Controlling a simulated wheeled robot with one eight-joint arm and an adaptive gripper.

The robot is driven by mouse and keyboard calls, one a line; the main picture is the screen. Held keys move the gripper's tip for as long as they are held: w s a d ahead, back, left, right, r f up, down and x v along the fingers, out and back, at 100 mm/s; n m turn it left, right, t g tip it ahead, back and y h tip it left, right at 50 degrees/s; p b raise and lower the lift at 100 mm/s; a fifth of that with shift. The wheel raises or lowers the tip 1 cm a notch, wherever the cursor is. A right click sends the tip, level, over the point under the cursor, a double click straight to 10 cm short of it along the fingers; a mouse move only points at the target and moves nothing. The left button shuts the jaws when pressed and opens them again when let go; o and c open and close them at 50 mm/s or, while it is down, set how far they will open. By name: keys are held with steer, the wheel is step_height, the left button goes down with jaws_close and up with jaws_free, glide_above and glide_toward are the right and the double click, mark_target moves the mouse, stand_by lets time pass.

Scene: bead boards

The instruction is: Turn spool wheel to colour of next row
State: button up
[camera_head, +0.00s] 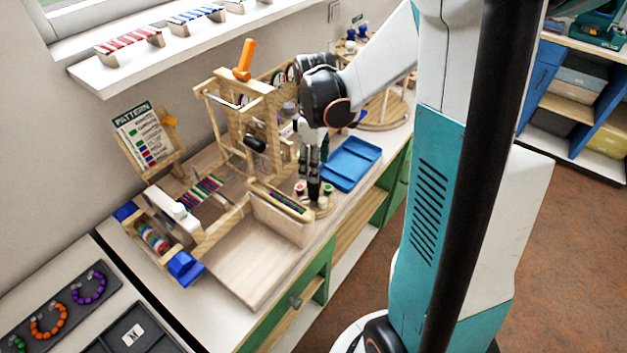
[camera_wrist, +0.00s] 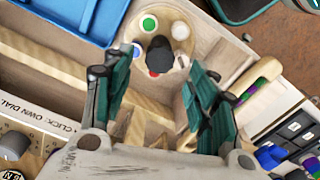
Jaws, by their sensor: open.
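The spool wheel (camera_wrist: 166,20) is a pale round disc with green, white, blue and red spots around a black centre knob (camera_wrist: 160,52). In the head view the wheel (camera_head: 326,208) stands at the bench's front edge, partly hidden by my gripper. My gripper (camera_head: 316,192) points down over it. In the wrist view my gripper (camera_wrist: 160,80) is open, its teal fingers on either side of the knob's line, with nothing held. Whether the fingers touch the knob is unclear. The pattern card (camera_head: 143,135) shows coloured rows on a wooden stand; its row marks are too small to read surely.
A wooden loom with striped weaving (camera_head: 203,192) stands left of my gripper. A wooden box (camera_head: 282,220) stands close beside the wheel. A blue tray (camera_head: 350,163) lies behind it. A wooden frame with an orange handle (camera_head: 245,60) rises behind. The pale board (camera_head: 250,262) in front is bare.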

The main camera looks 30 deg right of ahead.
mark_target(314, 189)
step_height(314, 189, down, 6)
steer(key=shift+r+b, duration=0.1)
steer(key=shift+b, duration=0.75)
steer(key=c, duration=1.1)
